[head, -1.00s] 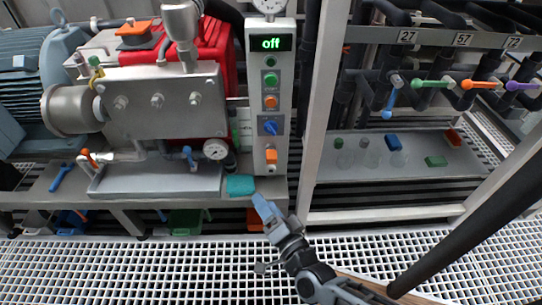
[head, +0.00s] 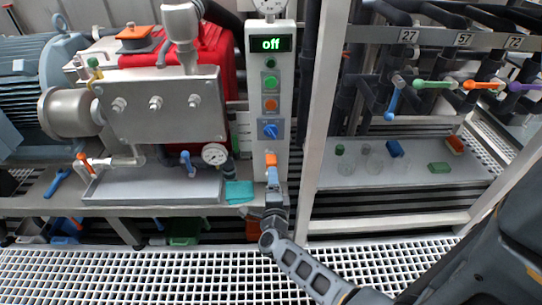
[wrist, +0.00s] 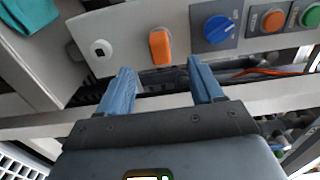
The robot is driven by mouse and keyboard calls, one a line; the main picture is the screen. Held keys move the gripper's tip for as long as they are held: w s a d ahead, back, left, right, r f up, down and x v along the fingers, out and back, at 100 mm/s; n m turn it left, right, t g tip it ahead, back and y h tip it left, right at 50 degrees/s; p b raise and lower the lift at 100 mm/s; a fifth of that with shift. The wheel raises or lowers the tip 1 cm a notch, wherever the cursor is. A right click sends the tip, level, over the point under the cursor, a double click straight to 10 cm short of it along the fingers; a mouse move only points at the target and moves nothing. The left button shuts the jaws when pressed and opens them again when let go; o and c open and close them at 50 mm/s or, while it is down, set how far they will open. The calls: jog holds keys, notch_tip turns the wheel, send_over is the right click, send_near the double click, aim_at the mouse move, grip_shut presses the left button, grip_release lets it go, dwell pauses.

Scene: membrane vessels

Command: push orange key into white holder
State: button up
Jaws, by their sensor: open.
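The orange key (head: 270,160) stands out from the lower front of the light control panel, below the blue knob. In the wrist view the key (wrist: 160,47) lies ahead of my gripper, between the lines of the two fingers. In the head view my gripper (head: 272,181) is just below the key and hides the panel's bottom.
The blue knob (head: 270,129), an orange button (head: 270,104) and a green button (head: 270,81) are above the key. A teal cloth (head: 239,191) lies on the bench left of my gripper. A pale upright post (head: 322,110) stands to the right.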

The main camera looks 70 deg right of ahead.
aim_at(271, 162)
jog(key=shift+b+x, duration=1.45)
jog(key=shift+x, duration=3.05)
grip_shut()
jog(key=shift+a, duration=0.1)
jog(key=shift+p+v, duration=1.1)
jog(key=shift+v, duration=1.85)
jog(key=shift+f, duration=0.1)
